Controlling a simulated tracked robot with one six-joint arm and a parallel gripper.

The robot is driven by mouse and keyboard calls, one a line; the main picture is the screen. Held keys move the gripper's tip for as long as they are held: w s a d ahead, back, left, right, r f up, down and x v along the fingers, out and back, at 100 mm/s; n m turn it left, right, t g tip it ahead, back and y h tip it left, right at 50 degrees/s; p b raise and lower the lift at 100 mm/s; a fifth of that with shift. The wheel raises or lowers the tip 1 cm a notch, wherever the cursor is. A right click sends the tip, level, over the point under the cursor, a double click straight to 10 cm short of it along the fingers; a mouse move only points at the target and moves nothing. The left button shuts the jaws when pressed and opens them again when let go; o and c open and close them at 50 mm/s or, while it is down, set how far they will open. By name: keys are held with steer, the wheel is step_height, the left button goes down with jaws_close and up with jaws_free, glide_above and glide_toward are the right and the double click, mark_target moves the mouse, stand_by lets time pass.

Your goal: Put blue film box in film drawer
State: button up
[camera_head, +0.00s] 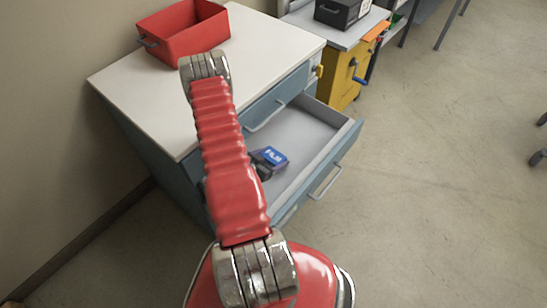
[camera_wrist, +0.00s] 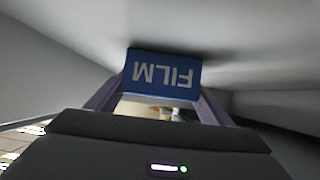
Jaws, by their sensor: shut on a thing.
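The blue film box (camera_head: 273,156) is at the open film drawer (camera_head: 312,130), over its grey floor towards the near left part. In the wrist view the box (camera_wrist: 162,78) shows its blue face with white "FILM" lettering, upside down, between my gripper's fingers. My gripper (camera_wrist: 158,98) is shut on the box, inside the drawer space. The gripper (camera_head: 260,165) is mostly hidden behind my red arm in the head view. I cannot tell for sure whether the box touches the drawer floor.
The drawer belongs to a blue cabinet with a white top (camera_head: 265,45). A red open bin (camera_head: 185,32) stands on that top.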

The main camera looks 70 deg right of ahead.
mark_target(269, 159)
steer(key=shift+f, duration=0.1)
steer(key=o, duration=1.2)
steer(key=shift+w+a+r, duration=0.1)
steer(key=shift+a+r, duration=0.05)
steer(key=shift+r, duration=0.05)
steer(key=shift+v, duration=3.55)
